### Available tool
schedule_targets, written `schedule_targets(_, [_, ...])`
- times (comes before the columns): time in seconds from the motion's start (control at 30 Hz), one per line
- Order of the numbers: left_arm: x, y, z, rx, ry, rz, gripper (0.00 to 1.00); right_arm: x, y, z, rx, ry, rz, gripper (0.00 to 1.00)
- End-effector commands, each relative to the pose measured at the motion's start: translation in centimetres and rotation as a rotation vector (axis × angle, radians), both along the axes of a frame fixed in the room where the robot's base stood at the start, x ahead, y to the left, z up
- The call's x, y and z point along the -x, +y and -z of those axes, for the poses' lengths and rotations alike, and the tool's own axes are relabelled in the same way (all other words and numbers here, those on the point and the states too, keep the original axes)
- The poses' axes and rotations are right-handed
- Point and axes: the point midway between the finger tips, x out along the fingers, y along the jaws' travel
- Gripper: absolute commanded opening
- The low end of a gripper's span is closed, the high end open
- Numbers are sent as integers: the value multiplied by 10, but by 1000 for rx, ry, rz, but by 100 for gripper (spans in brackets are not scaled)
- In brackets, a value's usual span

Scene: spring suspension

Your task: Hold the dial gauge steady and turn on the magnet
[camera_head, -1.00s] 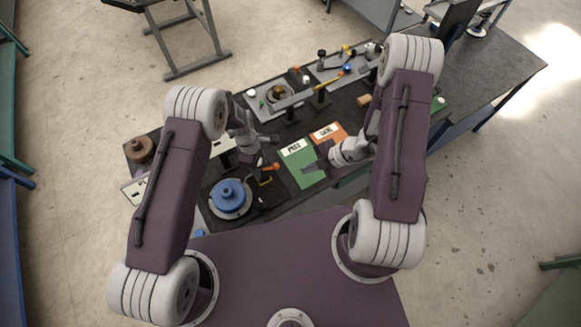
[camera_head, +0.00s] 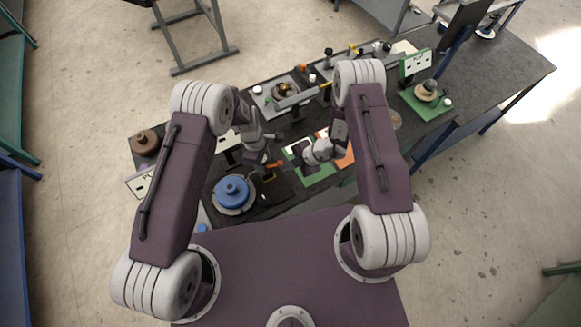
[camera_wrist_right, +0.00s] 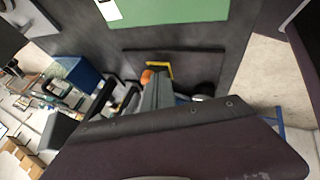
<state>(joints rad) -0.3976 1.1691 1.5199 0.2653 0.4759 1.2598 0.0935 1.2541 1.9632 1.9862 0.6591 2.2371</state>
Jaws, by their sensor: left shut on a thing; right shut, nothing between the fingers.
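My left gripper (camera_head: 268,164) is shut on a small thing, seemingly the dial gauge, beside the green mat. The gauge is mostly hidden by the fingers, and its dial face cannot be read. An orange piece (camera_head: 277,163) and a yellow frame (camera_head: 269,178) show beside and below it. In the right wrist view, the orange piece (camera_wrist_right: 147,76) and yellow frame (camera_wrist_right: 160,70) appear again. My right gripper (camera_head: 299,152) is shut and empty over the green mat, right of the left gripper and apart from it. The magnet's switch cannot be made out.
A blue round part (camera_head: 232,191) stands on a plate near the front edge. The green mat (camera_head: 318,176) lies beside an orange mat (camera_head: 345,158). A brown weight (camera_head: 145,143) is at the left. A spring part (camera_head: 427,90) stands on a green base at the far right.

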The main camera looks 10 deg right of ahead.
Motion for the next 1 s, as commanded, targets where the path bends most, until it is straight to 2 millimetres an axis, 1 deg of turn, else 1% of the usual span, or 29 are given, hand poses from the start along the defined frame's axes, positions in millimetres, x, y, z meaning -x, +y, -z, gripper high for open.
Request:
schedule_targets(0.27, [0,0,0,0,-1,0,0,-1,0,-1,-1,-2,-13,0])
schedule_targets(0.73, [0,0,0,0,0,0,0,-9,-2,-1,-4,-4,-104,0])
schedule_targets(1.0, [0,0,0,0,0,0,0,-21,-5,0,-1,-5,-125,0])
